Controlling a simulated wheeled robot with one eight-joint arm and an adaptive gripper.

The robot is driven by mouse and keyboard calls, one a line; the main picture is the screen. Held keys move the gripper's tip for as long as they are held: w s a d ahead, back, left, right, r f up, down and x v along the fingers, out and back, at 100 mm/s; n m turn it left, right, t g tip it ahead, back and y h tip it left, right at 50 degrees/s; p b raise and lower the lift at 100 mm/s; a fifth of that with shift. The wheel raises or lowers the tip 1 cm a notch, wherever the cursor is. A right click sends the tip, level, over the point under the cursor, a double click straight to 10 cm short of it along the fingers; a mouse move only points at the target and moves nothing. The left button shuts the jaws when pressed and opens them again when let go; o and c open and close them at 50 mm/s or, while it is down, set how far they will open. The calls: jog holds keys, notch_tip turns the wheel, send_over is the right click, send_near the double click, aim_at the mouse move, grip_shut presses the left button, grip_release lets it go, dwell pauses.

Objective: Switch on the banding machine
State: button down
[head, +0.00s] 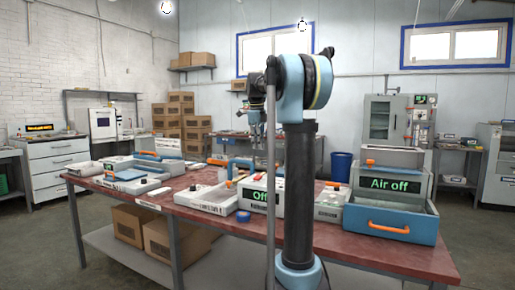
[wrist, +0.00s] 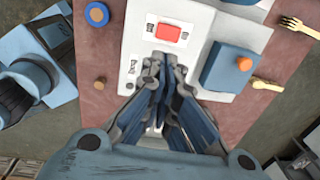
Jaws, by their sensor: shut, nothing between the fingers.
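A white machine (wrist: 203,45) lies under my gripper in the wrist view. A red button (wrist: 168,33) sits on its top face, with small markings beside it. A blue box with an orange knob (wrist: 244,64) is on its right part. My gripper (wrist: 164,62) is shut and empty, its fingertips just below the red button in the picture; I cannot tell whether they touch the machine. In the head view a machine with a green "Off" display (head: 259,196) stands on the table, partly hidden by my arm.
The red-brown table (head: 400,249) carries several other machines, including one reading "Air off" (head: 389,184) above a blue tray (head: 391,219).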

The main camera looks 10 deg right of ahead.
jog(key=s+f+n, duration=1.2)
jog(key=s+f, duration=0.5)
jog(key=s, duration=0.3)
jog(key=s+f+n+t, duration=0.1)
jog(key=s+f+n, duration=1.2)
jog(key=s+f, duration=0.4)
jog(key=s, duration=0.3)
jog(key=shift+s+a+f+n+y, duration=0.3)
jog(key=shift+s+f, duration=0.05)
jog(key=shift+s, duration=0.05)
